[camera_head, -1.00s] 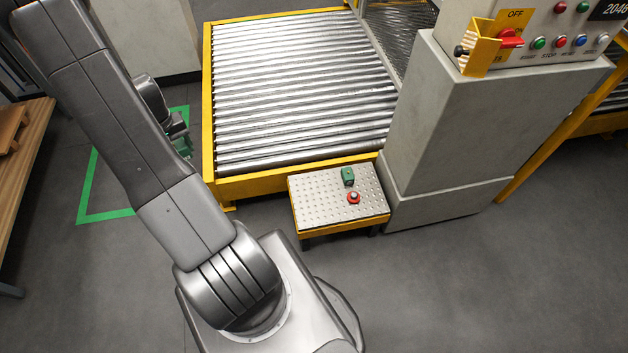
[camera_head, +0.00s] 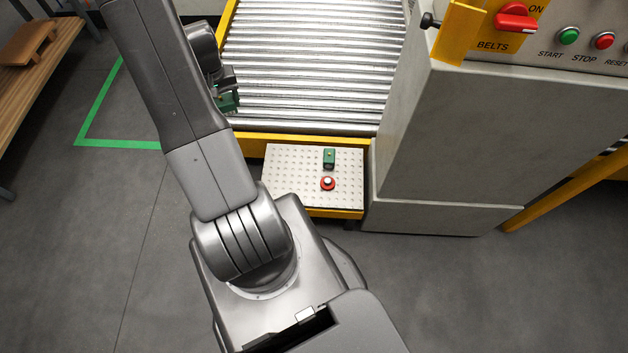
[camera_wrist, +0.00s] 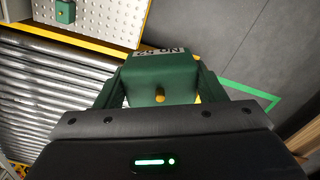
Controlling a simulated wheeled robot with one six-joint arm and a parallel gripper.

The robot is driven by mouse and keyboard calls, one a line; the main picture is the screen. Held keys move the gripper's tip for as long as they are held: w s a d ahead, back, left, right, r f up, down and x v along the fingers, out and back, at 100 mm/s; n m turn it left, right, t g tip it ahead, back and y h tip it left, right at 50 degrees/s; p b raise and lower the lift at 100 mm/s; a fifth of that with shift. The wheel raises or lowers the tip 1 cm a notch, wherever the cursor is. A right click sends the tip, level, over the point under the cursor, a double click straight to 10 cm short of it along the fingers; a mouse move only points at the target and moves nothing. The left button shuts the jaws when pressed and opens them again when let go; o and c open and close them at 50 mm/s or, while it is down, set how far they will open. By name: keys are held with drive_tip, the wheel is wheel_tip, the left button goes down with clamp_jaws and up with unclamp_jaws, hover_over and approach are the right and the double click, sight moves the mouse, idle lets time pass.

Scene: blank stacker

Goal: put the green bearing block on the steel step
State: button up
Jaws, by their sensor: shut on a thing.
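My gripper (camera_wrist: 163,92) is shut on a green bearing block (camera_wrist: 160,75), with a label reading "No 52" on its far edge and a small brass-coloured stud facing the wrist camera. In the head view the held block (camera_head: 229,100) shows partly behind my arm, above the left part of the roller conveyor. The steel step (camera_head: 290,180) is a studded plate with a yellow edge at the conveyor's near end. It also shows at the top left in the wrist view (camera_wrist: 105,15). A second green block (camera_head: 329,158) stands on the step.
The step's left part is clear. A wooden bench (camera_head: 35,85) is at far left.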

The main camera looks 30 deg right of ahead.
drive_tip(key=s+d+f+m+b, duration=0.1)
drive_tip(key=s+d+f+b, duration=0.2)
drive_tip(key=d+f+b, duration=0.35)
drive_tip(key=s+d+f+m+b, duration=0.2)
drive_tip(key=s+d+f+b, duration=0.15)
drive_tip(key=f+b, duration=0.6)
drive_tip(key=m+b, duration=0.2)
drive_tip(key=b, duration=1)
hover_over(302, 183)
wheel_tip(302, 183, down, 13)
wheel_tip(302, 183, down, 10)
drive_tip(key=b, duration=0.4)
drive_tip(key=shift+r, duration=0.25)
drive_tip(key=shift+f, duration=0.15)
drive_tip(key=o, duration=1.4)
drive_tip(key=shift+o, duration=0.2)
